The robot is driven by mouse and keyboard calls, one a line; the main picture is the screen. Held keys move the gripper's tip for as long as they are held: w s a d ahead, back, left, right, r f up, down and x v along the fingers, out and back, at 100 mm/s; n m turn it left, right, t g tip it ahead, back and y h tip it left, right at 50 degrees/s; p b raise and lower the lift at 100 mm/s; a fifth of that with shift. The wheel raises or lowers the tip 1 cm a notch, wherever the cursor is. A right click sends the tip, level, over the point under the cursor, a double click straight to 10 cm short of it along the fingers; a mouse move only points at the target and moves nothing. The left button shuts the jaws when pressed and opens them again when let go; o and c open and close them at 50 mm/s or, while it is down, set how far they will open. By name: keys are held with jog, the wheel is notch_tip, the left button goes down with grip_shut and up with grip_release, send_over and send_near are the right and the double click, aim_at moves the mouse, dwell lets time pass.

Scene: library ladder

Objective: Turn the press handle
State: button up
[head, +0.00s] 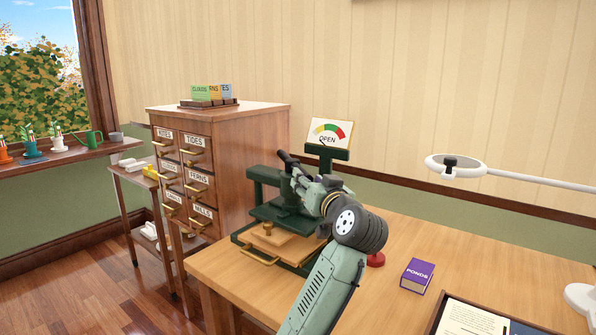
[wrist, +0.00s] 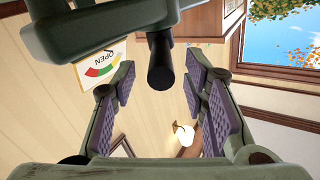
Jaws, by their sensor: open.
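The green press (head: 275,215) stands on the wooden desk, with a wooden block and a brass pull at its low front. Its dark handle (wrist: 160,66) shows in the wrist view as a black round-ended grip hanging from a green bar. In the head view, a dark bar end (head: 287,157) beside my gripper appears to be this handle. My gripper (head: 300,176) is open at the press's upper part and hides much of it. In the wrist view its padded fingers stand on either side of the handle with visible gaps. A dial sign reading OPEN (head: 329,133) stands above the press.
A drawer cabinet (head: 240,150) stands left of the press. A purple book (head: 417,275) and a small red-based item (head: 376,259) lie to the right. A white lamp (head: 455,165) reaches over the desk's right side. The desk between press and book is mostly clear.

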aim_at(293, 166)
jog(key=p+x, duration=0.1)
jog(key=x, duration=0.4)
jog(key=shift+w+a, duration=0.2)
jog(key=shift+w, duration=0.1)
jog(key=shift+c, duration=0.4)
grip_shut()
